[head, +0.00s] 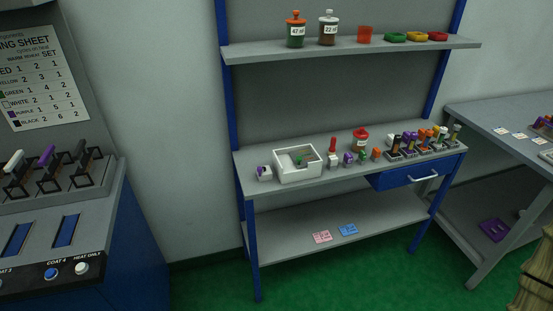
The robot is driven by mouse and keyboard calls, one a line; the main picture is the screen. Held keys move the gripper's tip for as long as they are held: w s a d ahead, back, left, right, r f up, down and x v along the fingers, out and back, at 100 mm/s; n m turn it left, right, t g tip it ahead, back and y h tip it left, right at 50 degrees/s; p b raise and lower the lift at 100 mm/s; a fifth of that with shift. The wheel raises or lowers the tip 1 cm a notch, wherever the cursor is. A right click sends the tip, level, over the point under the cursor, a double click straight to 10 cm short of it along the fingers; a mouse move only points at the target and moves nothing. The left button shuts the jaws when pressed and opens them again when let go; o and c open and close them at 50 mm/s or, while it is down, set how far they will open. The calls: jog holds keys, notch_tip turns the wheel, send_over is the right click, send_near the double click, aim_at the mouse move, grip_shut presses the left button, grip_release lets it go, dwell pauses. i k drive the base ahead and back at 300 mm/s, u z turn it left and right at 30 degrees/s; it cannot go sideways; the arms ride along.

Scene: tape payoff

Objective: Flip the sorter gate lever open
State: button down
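No part in view is clearly marked as a sorter gate lever. Upright handles stand on the grey machine (112,185) at the left: a white handle (14,160), a purple handle (47,155) and a black handle (82,140), each in a dark frame. On the workbench (250,189), a white open box (298,176) holds small green and dark parts too small to make out. A small red upright piece (332,146) stands just right of the box. I cannot tell whether any of these is the lever. My gripper is not in view.
A shelf (262,52) above the bench holds two jars and several coloured pieces. Small coloured items crowd the bench's right half, above a blue drawer (405,178). Another table (490,115) stands at the right. The green floor (330,285) in front is clear.

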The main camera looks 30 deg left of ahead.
aim_at(260, 169)
jog(key=k, duration=0.6)
jog(key=u, duration=1)
jog(key=i, duration=0.5)
jog(key=u, duration=0.05)
